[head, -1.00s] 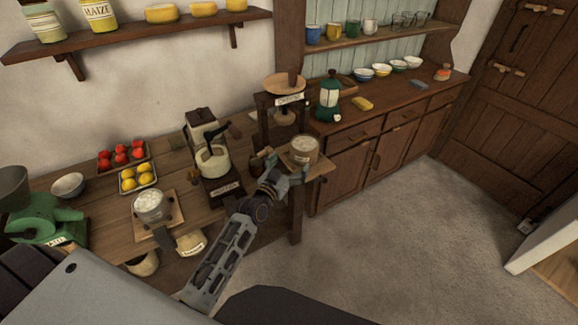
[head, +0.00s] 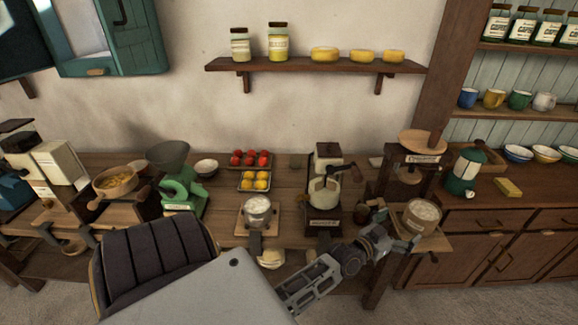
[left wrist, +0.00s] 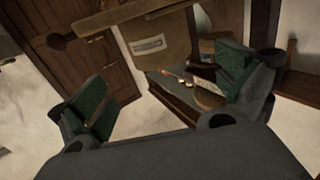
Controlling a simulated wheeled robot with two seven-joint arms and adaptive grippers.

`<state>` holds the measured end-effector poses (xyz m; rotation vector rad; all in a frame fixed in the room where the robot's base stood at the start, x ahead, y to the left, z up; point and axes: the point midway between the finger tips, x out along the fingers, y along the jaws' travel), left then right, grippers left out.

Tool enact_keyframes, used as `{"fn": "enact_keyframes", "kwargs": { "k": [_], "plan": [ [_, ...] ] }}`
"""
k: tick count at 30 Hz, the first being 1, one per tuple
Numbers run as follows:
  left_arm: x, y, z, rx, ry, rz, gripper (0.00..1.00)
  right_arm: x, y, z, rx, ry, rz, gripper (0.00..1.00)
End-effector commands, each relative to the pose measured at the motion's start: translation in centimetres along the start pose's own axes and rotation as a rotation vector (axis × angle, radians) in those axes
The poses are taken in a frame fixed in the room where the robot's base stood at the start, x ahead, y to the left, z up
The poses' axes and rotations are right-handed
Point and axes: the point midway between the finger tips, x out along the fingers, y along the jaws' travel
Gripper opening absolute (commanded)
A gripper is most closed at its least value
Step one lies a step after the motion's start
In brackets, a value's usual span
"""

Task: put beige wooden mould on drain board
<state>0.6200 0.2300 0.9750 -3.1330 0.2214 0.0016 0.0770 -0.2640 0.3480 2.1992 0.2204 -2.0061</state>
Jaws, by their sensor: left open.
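The round beige wooden mould (head: 422,211), with white contents, stands upright at the right end of the worktable in the head view. A flat wooden board (head: 437,243) shows under and beside it; I cannot tell whether this is the drain board. My left gripper (head: 400,229) is open at the mould's near left side. Its fingers partly hide the mould's lower left side, so contact cannot be judged. In the left wrist view the open fingers (left wrist: 165,105) are wide apart, with a labelled brown wooden piece (left wrist: 150,45) beyond them. My right gripper is out of view.
Another container of white stuff (head: 258,205) stands on a board further left. A hand-cranked machine (head: 325,190) and a labelled wooden press (head: 411,165) stand behind my left arm. A green scale (head: 180,190) and trays of fruit (head: 250,160) are further left. A cabinet (head: 500,225) stands to the right.

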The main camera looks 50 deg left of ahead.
Motion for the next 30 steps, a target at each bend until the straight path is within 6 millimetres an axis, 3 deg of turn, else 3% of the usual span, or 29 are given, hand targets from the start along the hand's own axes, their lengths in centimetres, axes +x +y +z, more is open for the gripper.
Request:
{"fn": "enact_keyframes", "kwargs": {
  "k": [8,13,23,30],
  "plan": [
    [-0.3,1.0,2.0,0.003,-0.04,0.01,1.0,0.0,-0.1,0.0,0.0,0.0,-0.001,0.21],
    [-1.1,2.7,5.8,0.006,-0.113,0.026,1.0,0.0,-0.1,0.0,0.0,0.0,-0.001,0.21],
    [-4.6,4.6,20.0,0.01,-0.363,0.039,1.0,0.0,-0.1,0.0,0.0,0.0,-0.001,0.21],
    [-9.4,4.7,31.0,0.013,-0.56,0.037,1.0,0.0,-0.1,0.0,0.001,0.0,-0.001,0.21]
  ]
}}
